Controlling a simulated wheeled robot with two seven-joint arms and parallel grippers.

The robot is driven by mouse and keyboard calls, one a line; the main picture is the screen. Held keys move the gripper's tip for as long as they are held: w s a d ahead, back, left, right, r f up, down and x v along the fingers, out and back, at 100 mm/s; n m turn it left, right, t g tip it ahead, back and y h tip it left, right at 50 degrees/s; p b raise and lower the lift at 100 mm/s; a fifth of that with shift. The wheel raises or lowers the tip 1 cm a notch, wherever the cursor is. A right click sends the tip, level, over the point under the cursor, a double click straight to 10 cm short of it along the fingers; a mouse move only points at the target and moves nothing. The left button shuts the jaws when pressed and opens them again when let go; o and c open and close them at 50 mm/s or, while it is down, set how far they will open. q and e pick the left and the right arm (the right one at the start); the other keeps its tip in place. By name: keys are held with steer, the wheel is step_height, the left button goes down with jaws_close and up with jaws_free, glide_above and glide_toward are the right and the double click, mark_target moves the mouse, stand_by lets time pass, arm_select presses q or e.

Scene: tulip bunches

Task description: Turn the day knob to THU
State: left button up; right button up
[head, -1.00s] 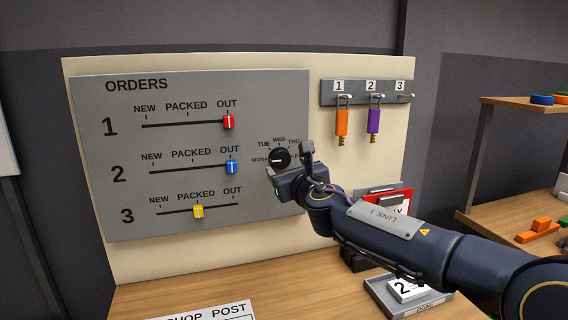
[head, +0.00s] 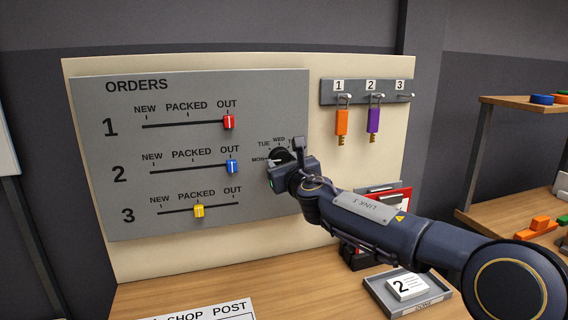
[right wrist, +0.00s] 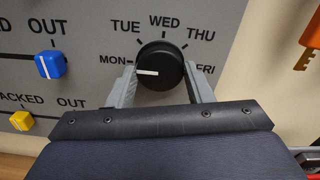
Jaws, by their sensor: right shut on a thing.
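The black day knob (head: 279,154) is on the grey orders panel (head: 250,205), partly hidden by my right gripper in the head view. In the right wrist view the knob (right wrist: 163,58) shows a white pointer line aimed left, at MON. The labels MON, TUE, WED, THU and FRI arc around it. My right gripper (head: 287,160) is shut on the knob, with one finger on its left side and one on its right (right wrist: 160,82). My left gripper is not in view.
Sliders with a red (head: 229,122), a blue (head: 232,166) and a yellow handle (head: 199,210) sit left of the knob. A tray (head: 437,301) with a card lies on the table below.

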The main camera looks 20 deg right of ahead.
steer(key=shift+f+m+b, duration=0.15)
steer(key=shift+m+b, duration=0.75)
steer(key=shift+m, duration=0.1)
steer(key=m+b, duration=0.1)
steer(key=m, duration=0.1)
steer(key=shift+m+b, duration=0.3)
steer(key=shift+b, duration=0.05)
steer(key=m+b, duration=0.2)
steer(key=m, duration=0.2)
steer(key=m+b, duration=0.2)
steer(key=m, duration=0.2)
steer(key=m+b, duration=0.3)
steer(key=m, duration=0.4)
steer(key=m+b, duration=0.1)
steer(key=m, duration=0.2)
steer(key=shift+m+b, duration=0.35)
steer(key=shift+m, duration=0.05)
steer(key=shift+m+b, duration=0.6)
steer(key=shift+m, duration=1)
